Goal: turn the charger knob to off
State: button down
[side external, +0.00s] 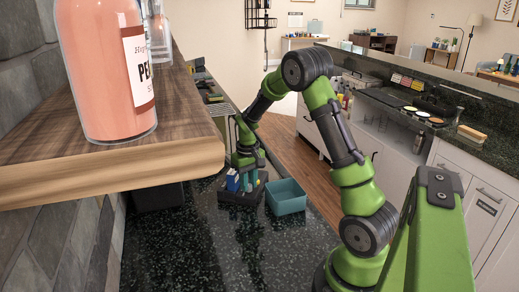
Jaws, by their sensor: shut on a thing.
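The charger (240,198) is a dark block on the black speckled counter, with blue and dark battery packs (234,180) standing upright in it. My gripper (246,165) is low at the charger's far side, just behind the packs. It is shut on what appears to be the charger knob. The knob and the fingertips are mostly hidden behind the packs and the wrist, so the knob's setting cannot be read.
A teal open bin (288,206) stands just right of the charger. A wooden shelf (120,125) with a pink bottle (103,65) overhangs the counter at left. The front of the black counter (225,255) is clear.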

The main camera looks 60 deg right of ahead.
jog(key=c, duration=0.9)
grip_release()
jog(key=shift+c, duration=0.2)
jog(key=shift+r, duration=0.1)
notch_tip(320, 180, up, 17)
